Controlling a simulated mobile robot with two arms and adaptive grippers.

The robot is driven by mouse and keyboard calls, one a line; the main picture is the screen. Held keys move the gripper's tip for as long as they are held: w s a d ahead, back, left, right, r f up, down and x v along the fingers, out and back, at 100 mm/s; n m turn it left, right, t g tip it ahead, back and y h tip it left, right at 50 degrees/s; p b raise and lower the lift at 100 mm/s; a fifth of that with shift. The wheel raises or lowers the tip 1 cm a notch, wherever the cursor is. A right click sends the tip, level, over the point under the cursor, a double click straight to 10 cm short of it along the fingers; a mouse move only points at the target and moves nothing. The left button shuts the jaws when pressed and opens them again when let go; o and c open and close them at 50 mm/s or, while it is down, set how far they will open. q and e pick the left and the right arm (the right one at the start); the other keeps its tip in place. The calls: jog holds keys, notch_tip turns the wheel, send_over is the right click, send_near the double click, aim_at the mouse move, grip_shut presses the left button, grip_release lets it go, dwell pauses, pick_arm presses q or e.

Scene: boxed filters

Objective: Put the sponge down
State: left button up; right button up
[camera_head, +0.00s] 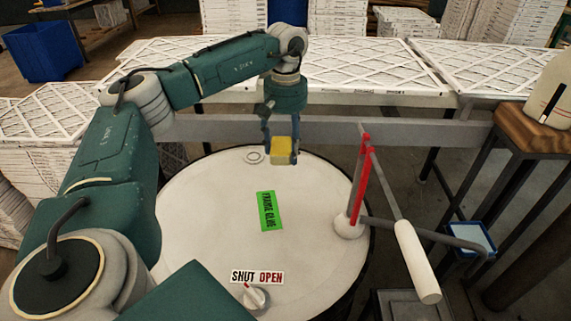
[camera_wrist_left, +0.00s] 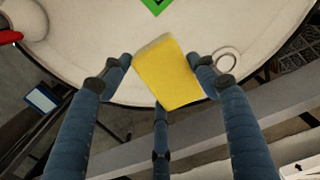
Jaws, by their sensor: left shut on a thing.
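A yellow sponge (camera_head: 281,151) is held in my left gripper (camera_head: 281,146), above the far edge of the white drum lid (camera_head: 205,215). In the left wrist view the sponge (camera_wrist_left: 166,74) sits between the blue fingers of the left gripper (camera_wrist_left: 163,82), which are shut on it. The lid also shows behind it in the left wrist view (camera_wrist_left: 85,40). I cannot tell the exact gap between the sponge and the lid. My right gripper is not in view.
The lid carries a green label (camera_head: 269,211), a small ring (camera_head: 254,157), a SHUT/OPEN valve knob (camera_head: 256,297) and a red upright pump with a white handle (camera_head: 417,262). White filters (camera_head: 360,67) lie on a bench behind. The lid's middle left is clear.

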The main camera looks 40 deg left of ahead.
aim_at(285, 176)
pick_arm(q)
notch_tip(285, 176, down, 3)
jog(key=shift+s+r, duration=0.15)
jog(key=shift+r, duration=0.05)
notch_tip(285, 176, down, 4)
jog(key=shift+f+p, duration=0.1)
jog(key=shift+p, duration=0.2)
jog(key=o, duration=0.9)
jog(key=shift+o, duration=0.2)
